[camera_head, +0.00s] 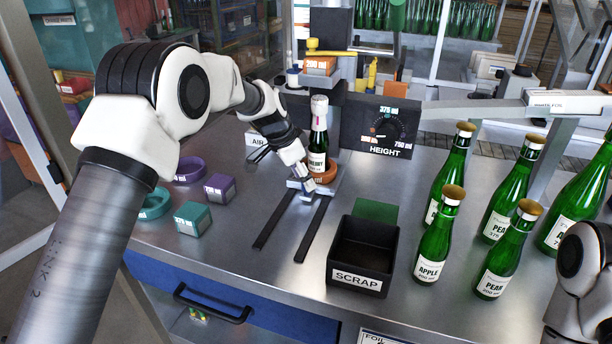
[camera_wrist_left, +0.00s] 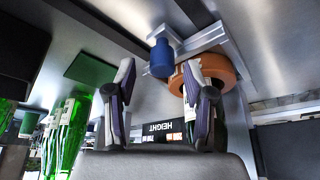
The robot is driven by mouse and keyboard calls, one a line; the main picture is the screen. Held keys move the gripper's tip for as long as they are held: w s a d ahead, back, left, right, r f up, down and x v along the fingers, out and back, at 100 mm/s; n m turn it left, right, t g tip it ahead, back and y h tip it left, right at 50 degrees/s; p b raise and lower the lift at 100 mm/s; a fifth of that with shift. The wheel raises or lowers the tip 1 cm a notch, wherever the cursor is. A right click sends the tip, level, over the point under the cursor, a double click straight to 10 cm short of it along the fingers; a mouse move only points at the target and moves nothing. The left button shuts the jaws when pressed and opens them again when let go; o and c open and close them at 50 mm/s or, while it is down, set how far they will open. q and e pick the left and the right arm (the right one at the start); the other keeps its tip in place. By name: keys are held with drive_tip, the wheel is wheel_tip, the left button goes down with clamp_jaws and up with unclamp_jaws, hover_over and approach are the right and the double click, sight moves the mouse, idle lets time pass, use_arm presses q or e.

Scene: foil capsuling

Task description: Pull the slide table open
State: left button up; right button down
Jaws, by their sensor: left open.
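The slide table (camera_head: 327,187) is at the back end of two black rails (camera_head: 311,232), under the capsuling machine. An orange ring-shaped nest (camera_head: 329,174) sits on it, and a small green bottle (camera_head: 319,132) with a pale top stands upright there. My left gripper (camera_head: 304,178) is at the front of the slide table, partly hiding it. In the left wrist view the gripper (camera_wrist_left: 158,70) is open, its fingers on either side of a blue knob (camera_wrist_left: 161,58) on a metal bracket. The orange nest (camera_wrist_left: 225,72) is beside one finger. I cannot tell whether the fingers touch the knob.
A black scrap bin (camera_head: 362,278) stands right of the rails. Several green bottles (camera_head: 440,235) stand further right. Teal and purple blocks (camera_head: 219,188) and rings lie left. The table between rails and blocks is clear. My right arm shows at the lower right edge.

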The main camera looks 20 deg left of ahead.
use_arm(q)
drive_tip(key=shift+w+d+f, duration=0.15)
drive_tip(key=shift+w+f, duration=0.45)
drive_tip(key=shift+f, duration=0.35)
drive_tip(key=shift+s+r, duration=0.2)
drive_tip(key=shift+s, duration=0.1)
clamp_jaws()
drive_tip(key=shift+s+f, duration=0.15)
drive_tip(key=shift+s, duration=0.05)
